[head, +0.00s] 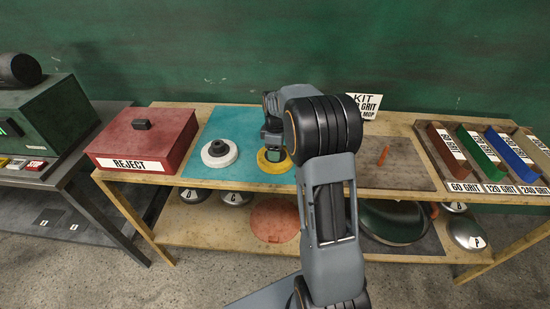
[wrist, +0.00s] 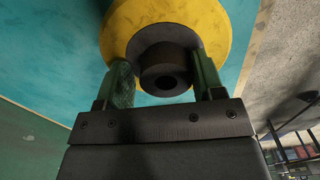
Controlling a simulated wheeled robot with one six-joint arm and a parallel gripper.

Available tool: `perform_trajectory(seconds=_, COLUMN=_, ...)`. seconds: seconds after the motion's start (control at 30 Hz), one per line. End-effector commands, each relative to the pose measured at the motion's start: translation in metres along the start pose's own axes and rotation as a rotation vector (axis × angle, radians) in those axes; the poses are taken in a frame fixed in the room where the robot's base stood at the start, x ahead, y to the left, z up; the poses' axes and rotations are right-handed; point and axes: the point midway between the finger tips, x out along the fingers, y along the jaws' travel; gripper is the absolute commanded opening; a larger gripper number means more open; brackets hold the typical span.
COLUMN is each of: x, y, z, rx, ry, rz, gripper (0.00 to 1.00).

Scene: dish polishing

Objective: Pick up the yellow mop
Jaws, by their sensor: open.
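The yellow mop (head: 272,166) is a round yellow disc with a dark hub, lying on the teal mat (head: 232,119). In the head view my arm hides part of it. In the wrist view the yellow mop (wrist: 208,25) fills the top, with its black hub (wrist: 165,68) facing the camera. My gripper (wrist: 163,85) is open, with one green finger on each side of the hub. I cannot tell whether the fingers touch the hub. In the head view my gripper (head: 274,150) is right over the mop.
A white mop (head: 219,153) with a dark hub lies left of the yellow one. The red REJECT box (head: 145,139) stands further left. An orange peg (head: 384,155) and coloured grit bins (head: 485,155) are on the right. The lower shelf holds several lids and discs.

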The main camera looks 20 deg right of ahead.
Motion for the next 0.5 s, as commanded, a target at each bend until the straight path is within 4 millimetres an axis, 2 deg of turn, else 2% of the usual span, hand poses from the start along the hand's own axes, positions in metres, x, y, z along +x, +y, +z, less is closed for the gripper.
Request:
perform_trajectory(seconds=0.13, x=0.0000, y=0.0000, z=0.0001, rx=0.000, ry=0.000, rz=0.000, gripper=0.61)
perform_trajectory(seconds=0.5, x=-0.0002, y=0.0002, z=0.0002, rx=0.001, ry=0.000, rz=0.000, gripper=0.26)
